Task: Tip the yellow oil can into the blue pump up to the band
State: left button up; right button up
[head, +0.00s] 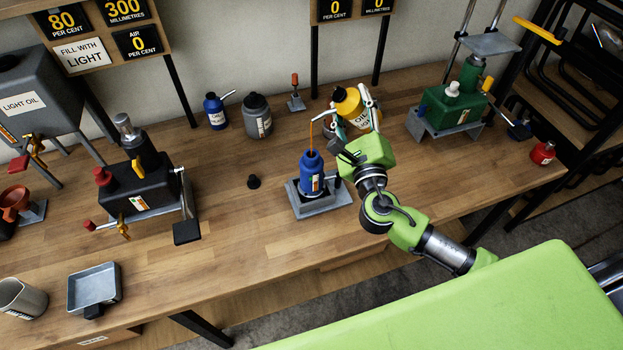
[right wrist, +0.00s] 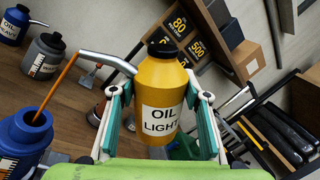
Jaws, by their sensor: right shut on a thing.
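The yellow oil can (head: 347,104), labelled OIL LIGHT, is held off the bench, tilted with its spout to the left. My right gripper (head: 352,110) is shut around it; in the right wrist view both fingers press the can's sides (right wrist: 163,80). The blue pump (head: 311,177) stands upright on a grey metal base, left of my gripper. An orange-brown oil stream (right wrist: 57,88) runs from the spout into the pump's open top (right wrist: 31,122). The pump bears a striped side label; the oil level inside cannot be seen. My left gripper is not in view.
A blue can (head: 215,112) and a grey bottle (head: 257,117) stand behind. A green pump (head: 455,103) is to the right, a black pump (head: 135,187) to the left.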

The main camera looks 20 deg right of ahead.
jog(key=shift+r, duration=0.1)
dwell(0.4)
jog(key=shift+a+n+p, duration=0.15)
jog(key=shift+n+p, duration=0.15)
jog(key=shift+n, duration=0.4)
jog(key=m, duration=0.4)
jog(key=shift+d+f+g+h, duration=0.2)
jog(key=shift+d+g+h, duration=0.1)
jog(key=shift+h, duration=0.1)
jog(key=shift+a+f+m+g, duration=0.1)
jog(key=shift+f+m+g, duration=0.2)
jog(key=shift+m, duration=0.6)
jog(key=shift+f+m+g, duration=0.1)
jog(key=shift+f+m, duration=0.25)
jog(key=shift+m, duration=0.55)
